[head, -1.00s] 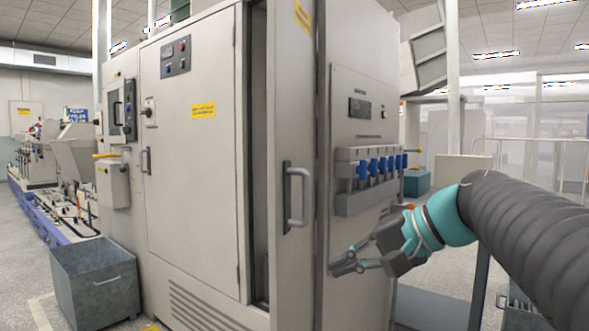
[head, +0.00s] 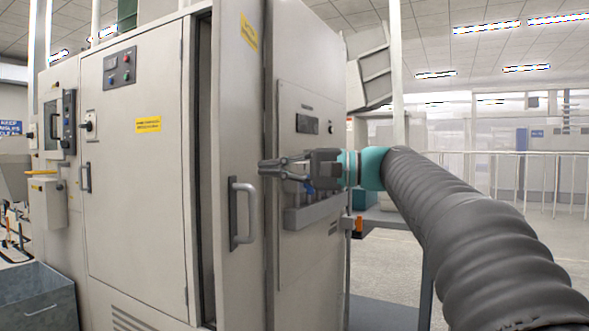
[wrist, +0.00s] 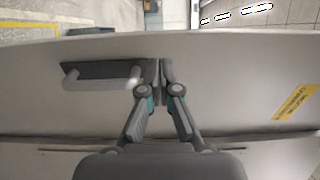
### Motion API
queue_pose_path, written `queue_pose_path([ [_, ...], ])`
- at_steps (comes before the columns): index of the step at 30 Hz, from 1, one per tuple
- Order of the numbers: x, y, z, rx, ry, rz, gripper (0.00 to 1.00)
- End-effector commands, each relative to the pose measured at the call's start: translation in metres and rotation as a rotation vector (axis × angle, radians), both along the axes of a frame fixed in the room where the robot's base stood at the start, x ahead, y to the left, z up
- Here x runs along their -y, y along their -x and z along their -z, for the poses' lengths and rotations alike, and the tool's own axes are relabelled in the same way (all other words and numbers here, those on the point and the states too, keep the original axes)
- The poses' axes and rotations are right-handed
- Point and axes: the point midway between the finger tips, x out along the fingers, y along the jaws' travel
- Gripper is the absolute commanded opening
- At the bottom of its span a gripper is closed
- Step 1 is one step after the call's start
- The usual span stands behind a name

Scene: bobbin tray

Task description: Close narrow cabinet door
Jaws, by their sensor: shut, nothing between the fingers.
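The narrow cabinet door (head: 231,120) is a tall pale grey panel with a grey bar handle (head: 241,213) and a yellow label near its top. It stands ajar, with a dark gap along its left edge. My gripper (head: 263,167) is shut and empty, in front of the door's right part, just above and right of the handle. In the wrist view my fingertips (wrist: 161,68) point at the door face (wrist: 220,80), close beside one end of the handle (wrist: 100,75). I cannot tell whether they touch the door.
A wide closed cabinet door (head: 140,200) stands left of the gap. Right of the narrow door is a side panel with a grey rack (head: 312,214), partly hidden by my gripper. A metal bin (head: 38,300) sits on the floor at lower left. Railings (head: 500,180) stand behind my arm.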

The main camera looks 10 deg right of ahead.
Motion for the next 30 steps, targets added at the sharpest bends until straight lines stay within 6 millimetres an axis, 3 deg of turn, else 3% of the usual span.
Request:
queue_pose_path([
  [6,-0.038,-0.012,0.000,0.000,0.001,-0.004,0.00],
  [12,-0.059,-0.019,0.000,0.000,0.001,-0.001,0.00],
  [30,-0.065,-0.023,0.000,0.000,0.001,0.010,0.00],
])
